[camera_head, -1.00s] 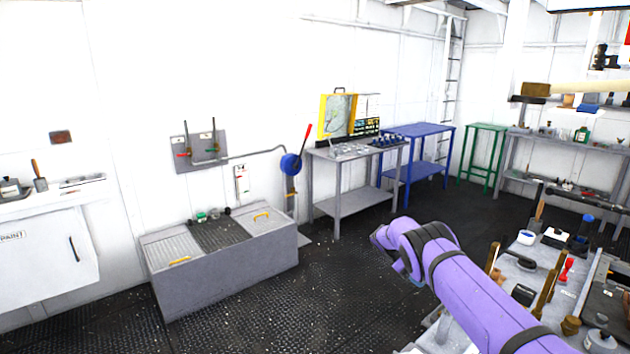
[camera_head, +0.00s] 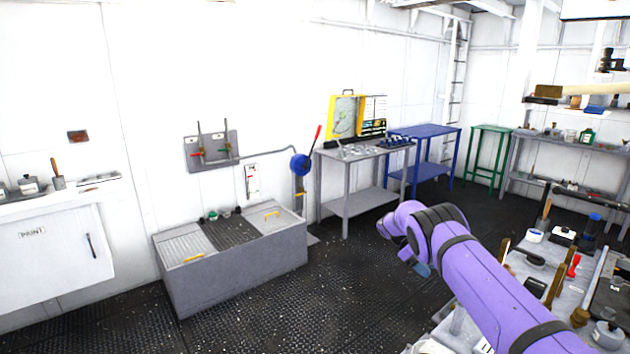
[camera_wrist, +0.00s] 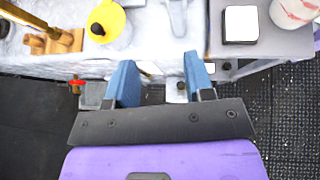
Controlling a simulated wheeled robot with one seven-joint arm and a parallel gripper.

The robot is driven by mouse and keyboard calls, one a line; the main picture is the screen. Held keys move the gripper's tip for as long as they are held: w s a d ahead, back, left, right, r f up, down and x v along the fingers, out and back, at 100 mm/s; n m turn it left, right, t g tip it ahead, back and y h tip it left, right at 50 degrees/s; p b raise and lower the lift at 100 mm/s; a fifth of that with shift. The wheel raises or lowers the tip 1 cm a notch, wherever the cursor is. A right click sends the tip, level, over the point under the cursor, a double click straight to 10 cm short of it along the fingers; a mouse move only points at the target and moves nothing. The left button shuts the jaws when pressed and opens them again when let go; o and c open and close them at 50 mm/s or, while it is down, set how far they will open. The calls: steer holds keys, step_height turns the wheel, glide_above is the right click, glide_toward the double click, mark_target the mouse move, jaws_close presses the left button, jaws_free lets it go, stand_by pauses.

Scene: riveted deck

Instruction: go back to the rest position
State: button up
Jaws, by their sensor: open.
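My gripper (camera_wrist: 158,82) shows in the wrist view with its two blue fingers apart and nothing between them. It points toward the edge of a pale bench top (camera_wrist: 150,38). In the head view my purple arm reaches in from the lower right, and the blue tip of my gripper (camera_head: 421,269) shows only partly below the wrist, above the dark floor. The wrist hides most of it there.
A bench (camera_head: 520,266) crowded with tools stands beside my arm at right. A yellow-topped container (camera_wrist: 110,22) and a white square item (camera_wrist: 240,24) sit on the bench. A grey sink unit (camera_head: 240,275) stands at left. The dark floor (camera_head: 335,300) between is clear.

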steer(key=s+r+m+t+y, duration=0.1)
steer(key=s+r+y, duration=0.1)
steer(key=r, duration=0.9)
steer(key=s+r+m+t+y, duration=0.1)
steer(key=s+r+m+t, duration=0.1)
steer(key=r, duration=0.9)
steer(key=s+r+m+t+y, duration=0.2)
steer(key=s+r+t+y, duration=0.1)
steer(key=s+r, duration=1.25)
steer(key=s+a+r+m+t+y, duration=0.15)
steer(key=s+r, duration=0.25)
steer(key=s, duration=0.5)
steer(key=s+a+r+m+t, duration=0.15)
steer(key=s+r, duration=0.25)
steer(key=s, duration=0.4)
steer(key=s+a+f+t, duration=0.1)
steer(key=s+f+t, duration=0.1)
steer(key=s, duration=0.6)
steer(key=s+a+f+m+t, duration=0.1)
steer(key=s+a+f, duration=0.1)
steer(key=s, duration=0.6)
steer(key=shift+s+a+t+y, duration=0.25)
steer(key=shift+s+t+y, duration=0.1)
steer(key=shift+t+y, duration=0.1)
